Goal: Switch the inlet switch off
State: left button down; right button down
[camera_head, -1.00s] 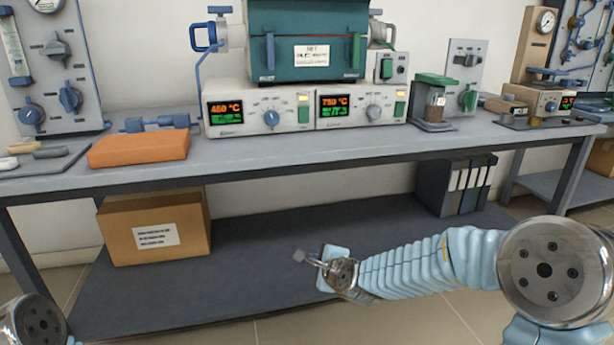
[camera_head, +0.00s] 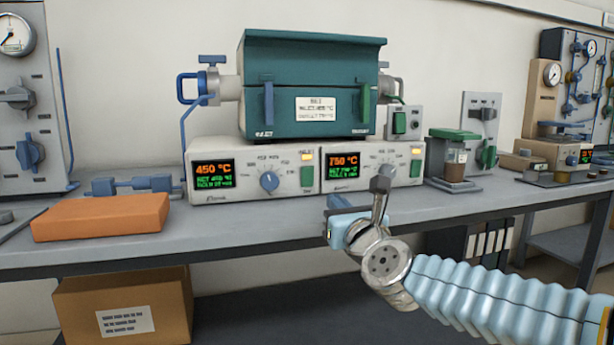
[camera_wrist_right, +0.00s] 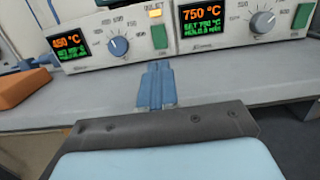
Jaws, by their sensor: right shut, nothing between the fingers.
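The inlet switch (camera_head: 307,176) is a green rocker at the right end of the left 450 °C controller (camera_head: 230,195), below a lit yellow lamp. It also shows in the right wrist view (camera_wrist_right: 159,36), just above the fingertips. My right gripper (camera_head: 383,183) is shut and empty, in front of the right 750 °C controller (camera_head: 345,184) in the head view, covering part of its knob area. In the wrist view its blue fingers (camera_wrist_right: 156,84) point toward the inlet switch and appear apart from it. My left gripper is out of view.
A teal furnace (camera_head: 311,85) stands on the controllers. A blue dial (camera_head: 269,181) is left of the inlet switch. An orange block (camera_head: 101,217) lies on the bench at left. A green-topped device (camera_head: 453,160) stands at right. The bench front (camera_head: 240,238) is clear.

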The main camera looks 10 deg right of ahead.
aim_at(310, 172)
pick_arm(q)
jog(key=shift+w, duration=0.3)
pick_arm(e)
jog(key=shift+w+r, duration=0.15)
jog(key=shift+w, duration=0.05)
